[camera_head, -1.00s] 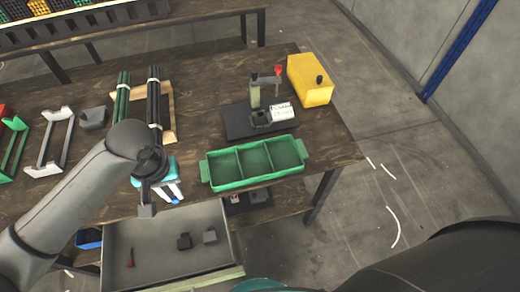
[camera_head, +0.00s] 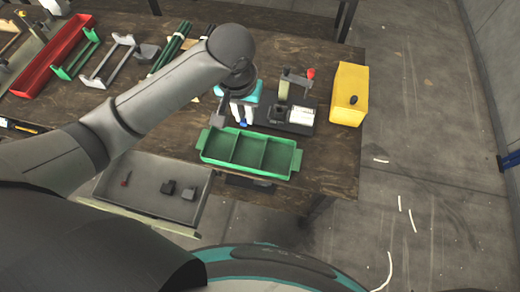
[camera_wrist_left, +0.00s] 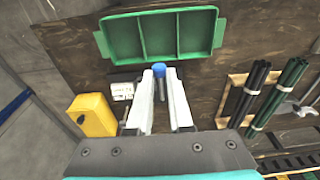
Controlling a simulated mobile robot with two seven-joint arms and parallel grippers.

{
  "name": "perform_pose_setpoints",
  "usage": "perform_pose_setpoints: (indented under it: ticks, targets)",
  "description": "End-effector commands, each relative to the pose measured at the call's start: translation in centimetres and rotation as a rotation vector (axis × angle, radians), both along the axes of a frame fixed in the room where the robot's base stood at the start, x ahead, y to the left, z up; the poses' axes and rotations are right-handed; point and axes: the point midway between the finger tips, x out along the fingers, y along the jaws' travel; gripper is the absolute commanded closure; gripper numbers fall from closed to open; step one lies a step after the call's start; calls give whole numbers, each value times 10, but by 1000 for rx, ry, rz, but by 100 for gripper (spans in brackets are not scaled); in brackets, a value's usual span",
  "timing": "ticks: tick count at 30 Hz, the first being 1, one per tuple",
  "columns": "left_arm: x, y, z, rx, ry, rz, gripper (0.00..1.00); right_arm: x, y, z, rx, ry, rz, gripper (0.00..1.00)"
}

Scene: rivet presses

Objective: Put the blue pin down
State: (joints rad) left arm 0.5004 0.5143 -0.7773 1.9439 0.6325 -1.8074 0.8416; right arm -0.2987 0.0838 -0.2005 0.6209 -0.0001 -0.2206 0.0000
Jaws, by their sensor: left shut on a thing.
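My left gripper (camera_head: 241,114) is over the table, just behind the green three-compartment tray (camera_head: 203,157) and left of the small press (camera_head: 284,91). Its white fingers are shut on the blue pin (camera_head: 243,125), whose blue end shows at the fingertips. In the left wrist view the pin (camera_wrist_left: 158,71) sits between the fingers (camera_wrist_left: 161,95), close to the rim of the tray (camera_wrist_left: 160,10). The tray looks empty. Whether the pin touches anything below cannot be told. My right gripper is not in view.
A yellow box (camera_head: 349,92) stands right of the press, and a white label (camera_head: 301,116) lies on the press's dark base. Dark and green rods (camera_head: 172,45) lie behind my left arm. An open drawer (camera_head: 145,189) holding small parts sticks out below the table front.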

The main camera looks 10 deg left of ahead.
Motion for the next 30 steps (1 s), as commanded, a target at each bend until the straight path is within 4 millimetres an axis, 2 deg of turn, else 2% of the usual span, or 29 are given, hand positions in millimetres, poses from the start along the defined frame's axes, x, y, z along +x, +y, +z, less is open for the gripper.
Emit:
perform_pose_setpoints:
  ticks: [12, 15, 18, 23, 30]
  targets:
    - [-2, 1, -110, 3, 6, 0, 100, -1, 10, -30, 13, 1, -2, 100]
    - [-2, 1, -132, 4, 5, 1, 100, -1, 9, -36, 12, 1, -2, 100]
    - [-1, 1, -146, 2, 3, 0, 100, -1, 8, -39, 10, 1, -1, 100]
    - [-1, 0, -157, 1, 3, -1, 100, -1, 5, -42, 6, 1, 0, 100]
    - [-1, 1, -192, 2, 2, -1, 100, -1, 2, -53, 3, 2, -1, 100]
